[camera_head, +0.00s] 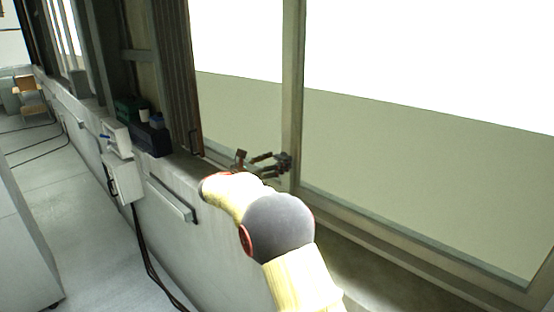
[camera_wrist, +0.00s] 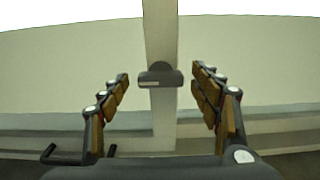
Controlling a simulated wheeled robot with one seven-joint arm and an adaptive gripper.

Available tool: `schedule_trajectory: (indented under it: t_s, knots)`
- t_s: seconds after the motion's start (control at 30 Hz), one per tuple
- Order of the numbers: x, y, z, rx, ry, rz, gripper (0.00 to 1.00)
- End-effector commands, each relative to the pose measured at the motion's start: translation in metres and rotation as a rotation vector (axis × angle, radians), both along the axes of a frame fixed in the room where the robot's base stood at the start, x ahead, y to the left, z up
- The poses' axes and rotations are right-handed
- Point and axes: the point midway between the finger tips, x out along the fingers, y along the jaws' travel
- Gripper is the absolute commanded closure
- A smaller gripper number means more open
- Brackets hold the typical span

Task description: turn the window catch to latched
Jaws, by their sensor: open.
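The window catch (camera_wrist: 160,77) is a small dark piece on the pale upright window post (camera_wrist: 161,35). In the wrist view it has a rounded hub on top and a wide, level bar below with a light strip along it. My gripper (camera_wrist: 160,88) is open, with one finger to each side of the catch and clear gaps between. Nothing is held. In the head view my gripper (camera_head: 264,162) is at the window post, beyond my forearm. There its dark fingers and the catch are hard to tell apart.
A thin black handle (camera_wrist: 78,152) shows low at left in the wrist view. A sill (camera_head: 360,275) runs below the large panes. Farther left on the ledge are a dark blue box (camera_head: 151,139) and a green box (camera_head: 127,108). A wall box (camera_head: 124,176) with a cable hangs below.

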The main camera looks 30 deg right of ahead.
Motion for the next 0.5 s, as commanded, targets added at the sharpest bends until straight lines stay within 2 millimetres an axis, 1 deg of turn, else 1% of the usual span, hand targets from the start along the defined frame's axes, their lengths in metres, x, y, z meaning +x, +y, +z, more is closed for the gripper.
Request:
schedule_trajectory:
  t_s: [0.1,0.33,0.37,0.5]
  knots:
    - [0.0018,-0.0053,-0.0005,0.000,0.001,0.000,0.36]
    - [0.0021,-0.0060,-0.0005,0.000,0.000,0.001,0.36]
    - [0.0020,-0.0059,-0.0004,0.000,0.000,0.001,0.37]
    - [0.0020,-0.0058,-0.0004,0.001,0.000,0.001,0.45]
